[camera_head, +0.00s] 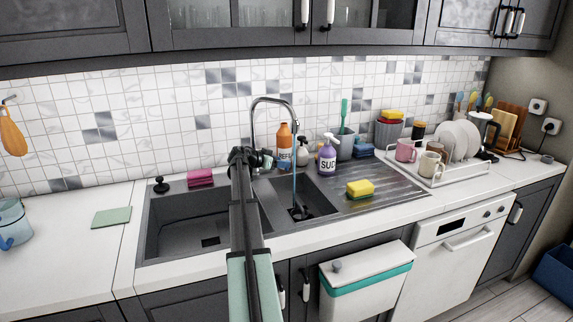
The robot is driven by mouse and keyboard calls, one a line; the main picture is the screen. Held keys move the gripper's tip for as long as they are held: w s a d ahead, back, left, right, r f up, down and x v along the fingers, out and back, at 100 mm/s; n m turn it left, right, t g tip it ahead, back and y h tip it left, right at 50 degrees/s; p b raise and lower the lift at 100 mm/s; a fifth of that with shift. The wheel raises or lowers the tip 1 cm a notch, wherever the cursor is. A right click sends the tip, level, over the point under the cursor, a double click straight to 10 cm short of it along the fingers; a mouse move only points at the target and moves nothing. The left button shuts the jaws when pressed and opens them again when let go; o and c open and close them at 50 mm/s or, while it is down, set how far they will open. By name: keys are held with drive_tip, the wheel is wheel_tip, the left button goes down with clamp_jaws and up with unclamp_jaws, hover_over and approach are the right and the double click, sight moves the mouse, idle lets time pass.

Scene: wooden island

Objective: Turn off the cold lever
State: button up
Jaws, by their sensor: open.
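The curved metal faucet (272,100) stands behind the dark double sink (155,225). A blue stream of water (294,172) runs from its spout into the small right basin. My gripper (246,156) is open at the faucet's base, on its left side, with my arm reaching up from the front. A dark lever part (267,160) shows just right of my gripper. Which lever it is, and whether my fingers touch it, I cannot tell. My gripper and arm hide the rest of the faucet's base.
An orange bottle (285,146), a purple soap bottle (327,157) and a grey cup (345,146) stand right of the faucet. A yellow sponge (360,188) lies on the drainboard. Pink sponges (200,177) lie left of the faucet. The left counter is mostly clear.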

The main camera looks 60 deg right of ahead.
drive_tip(key=shift+x, duration=2.05)
drive_tip(key=shift+c, duration=0.3)
clamp_jaws()
